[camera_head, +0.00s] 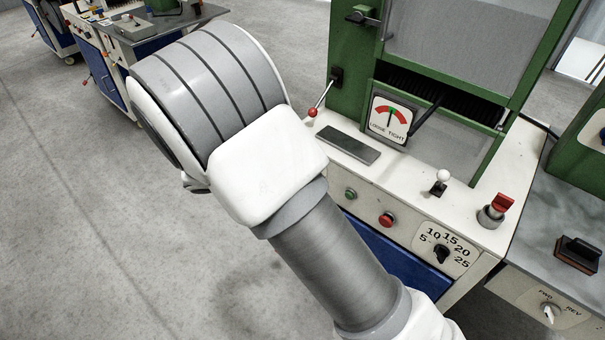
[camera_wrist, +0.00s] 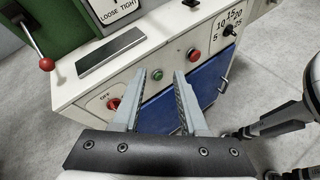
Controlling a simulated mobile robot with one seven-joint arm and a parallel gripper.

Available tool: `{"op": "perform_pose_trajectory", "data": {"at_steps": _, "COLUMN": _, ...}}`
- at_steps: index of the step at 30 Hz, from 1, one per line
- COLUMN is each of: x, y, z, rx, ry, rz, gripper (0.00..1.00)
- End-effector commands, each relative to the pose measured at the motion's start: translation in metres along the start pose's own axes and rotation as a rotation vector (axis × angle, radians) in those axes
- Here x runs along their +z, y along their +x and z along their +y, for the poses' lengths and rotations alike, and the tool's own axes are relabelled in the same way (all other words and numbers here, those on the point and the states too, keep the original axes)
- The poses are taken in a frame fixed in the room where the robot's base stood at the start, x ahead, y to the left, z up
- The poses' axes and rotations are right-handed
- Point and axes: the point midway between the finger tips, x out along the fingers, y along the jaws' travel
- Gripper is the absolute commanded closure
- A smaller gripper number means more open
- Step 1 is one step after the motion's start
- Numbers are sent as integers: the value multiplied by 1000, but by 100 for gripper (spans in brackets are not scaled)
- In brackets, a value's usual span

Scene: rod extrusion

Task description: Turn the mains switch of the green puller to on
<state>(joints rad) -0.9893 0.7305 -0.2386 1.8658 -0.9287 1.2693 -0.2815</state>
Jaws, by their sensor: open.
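The green puller (camera_head: 346,85) stands at the upper right in the head view, with a green frame on a white cabinet. In the wrist view, a red rotary knob (camera_wrist: 113,104) sits on the cabinet's white front, with the word OFF at its upper left. My left finger partly covers the plate around it. My gripper (camera_wrist: 161,74) is open and empty, its fingers pointing at the cabinet front, with the knob just left of the left finger. I cannot tell whether they touch. In the head view my arm hides the gripper and this knob.
A green button (camera_head: 350,194), a red button (camera_head: 387,220) and a numbered dial (camera_head: 441,253) are on the front. A red-balled lever (camera_head: 312,112) sticks out at the left. A white-balled lever (camera_head: 442,177) and red switch (camera_head: 499,205) stand on top.

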Motion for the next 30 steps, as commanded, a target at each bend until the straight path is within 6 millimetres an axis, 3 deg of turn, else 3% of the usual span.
{"op": "perform_pose_trajectory", "data": {"at_steps": 1, "x": -30, "y": 1, "z": -2, "rx": 54, "ry": -56, "rz": -38, "gripper": 57}}
{"op": "perform_pose_trajectory", "data": {"at_steps": 6, "x": -96, "y": -9, "z": -1, "rx": 232, "ry": -210, "rz": -160, "gripper": 57}}
{"op": "perform_pose_trajectory", "data": {"at_steps": 12, "x": -160, "y": -25, "z": -4, "rx": 416, "ry": -345, "rz": -284, "gripper": 57}}
{"op": "perform_pose_trajectory", "data": {"at_steps": 15, "x": -180, "y": -31, "z": -7, "rx": 478, "ry": -385, "rz": -324, "gripper": 57}}
{"op": "perform_pose_trajectory", "data": {"at_steps": 23, "x": -193, "y": -32, "z": -4, "rx": 531, "ry": -417, "rz": -359, "gripper": 57}}
{"op": "perform_pose_trajectory", "data": {"at_steps": 30, "x": -184, "y": 4, "z": 18, "rx": 526, "ry": -416, "rz": -359, "gripper": 57}}
